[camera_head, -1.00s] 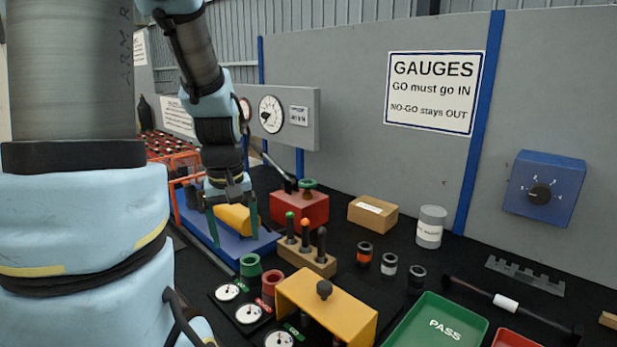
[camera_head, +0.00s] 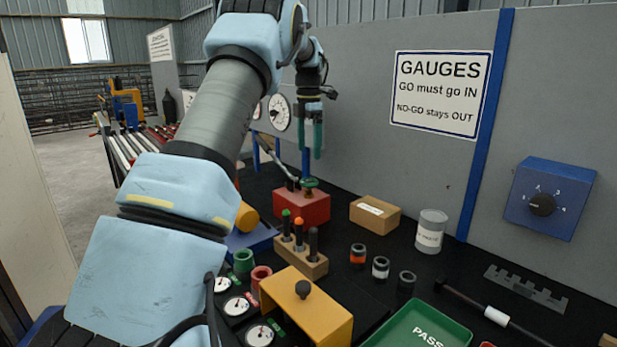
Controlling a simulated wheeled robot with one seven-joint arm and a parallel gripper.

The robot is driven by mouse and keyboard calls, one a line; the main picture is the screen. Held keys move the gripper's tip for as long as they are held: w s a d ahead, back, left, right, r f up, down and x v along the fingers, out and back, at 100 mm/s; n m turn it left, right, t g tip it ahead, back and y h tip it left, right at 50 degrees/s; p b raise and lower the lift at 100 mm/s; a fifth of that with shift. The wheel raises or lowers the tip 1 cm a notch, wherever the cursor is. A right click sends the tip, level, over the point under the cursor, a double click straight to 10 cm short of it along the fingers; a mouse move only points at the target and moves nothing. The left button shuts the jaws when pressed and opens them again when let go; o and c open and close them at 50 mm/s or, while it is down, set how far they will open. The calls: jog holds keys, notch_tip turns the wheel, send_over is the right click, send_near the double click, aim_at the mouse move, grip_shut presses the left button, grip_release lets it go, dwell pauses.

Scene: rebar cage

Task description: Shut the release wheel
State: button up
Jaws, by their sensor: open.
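The release wheel (camera_head: 310,182) appears to be the small green handwheel on top of a red box (camera_head: 302,207), in the middle of the bench. A dark lever rises from the same box on its left. My gripper (camera_head: 311,155) points down with its green fingers apart and nothing between them. How far the gripper is from the wheel in depth is hard to tell.
In front of the box stands a wooden block (camera_head: 298,262) with upright plug gauges. A cardboard box (camera_head: 375,213) and a grey can (camera_head: 430,232) are to its right. A yellow cover (camera_head: 310,312) and dial gauges are nearer. The grey wall panel (camera_head: 365,120) stands behind.

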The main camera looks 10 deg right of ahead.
aim_at(309, 181)
notch_tip(309, 181, down, 10)
jog(key=shift+r+p, duration=0.1)
jog(key=shift+p, duration=1.1)
jog(key=shift+c, duration=0.4)
jog(key=c, duration=1.3)
